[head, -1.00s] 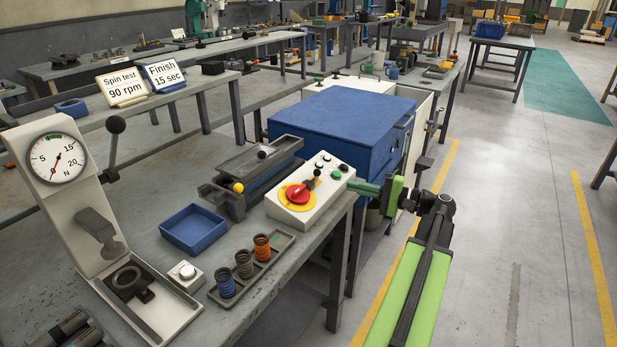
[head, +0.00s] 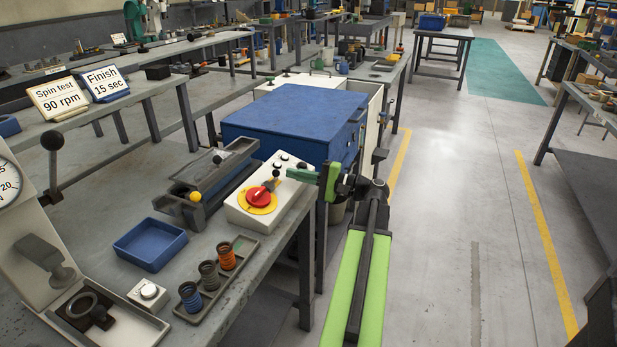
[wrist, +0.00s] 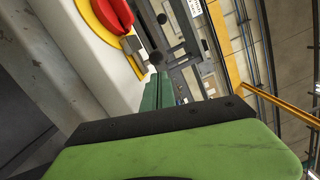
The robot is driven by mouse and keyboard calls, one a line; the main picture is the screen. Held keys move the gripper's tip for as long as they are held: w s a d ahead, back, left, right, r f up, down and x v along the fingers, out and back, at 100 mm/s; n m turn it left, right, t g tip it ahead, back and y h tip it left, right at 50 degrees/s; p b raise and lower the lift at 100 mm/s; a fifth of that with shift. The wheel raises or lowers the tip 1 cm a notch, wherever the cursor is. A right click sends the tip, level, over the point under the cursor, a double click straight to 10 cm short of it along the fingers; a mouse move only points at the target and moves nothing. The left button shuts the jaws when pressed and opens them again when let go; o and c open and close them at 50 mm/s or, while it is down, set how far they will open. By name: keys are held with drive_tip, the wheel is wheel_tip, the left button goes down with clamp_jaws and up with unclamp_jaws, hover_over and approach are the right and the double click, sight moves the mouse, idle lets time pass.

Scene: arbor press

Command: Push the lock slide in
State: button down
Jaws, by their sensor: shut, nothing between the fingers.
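The white control box (head: 243,217) sits at the bench's right edge. Its red rotary knob (head: 258,197) stands on a yellow disc (head: 263,209), and both show at the top of the wrist view. A small grey metal part (wrist: 138,46) lies beside the knob and yellow disc in the wrist view; it may be the lock slide, but I cannot tell for certain. My gripper (head: 290,173) reaches in from the right with its green fingers shut and empty. Its tips (wrist: 158,76) are close to the box's right side; I cannot tell whether they touch.
A blue tray (head: 150,246), a rack of springs (head: 232,278) and a dial press (head: 30,245) stand on the bench. A grey fixture with a yellow ball (head: 196,196) is left of the box. A blue cabinet (head: 295,113) stands behind. The floor to the right is clear.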

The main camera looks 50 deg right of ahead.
sight(273, 179)
drive_tip(key=shift+x, duration=1)
drive_tip(key=shift+s+a, duration=0.15)
drive_tip(key=shift+a, duration=0.6)
drive_tip(key=shift+s+a, duration=0.2)
drive_tip(key=shift+a, duration=0.5)
drive_tip(key=shift+d, duration=0.15)
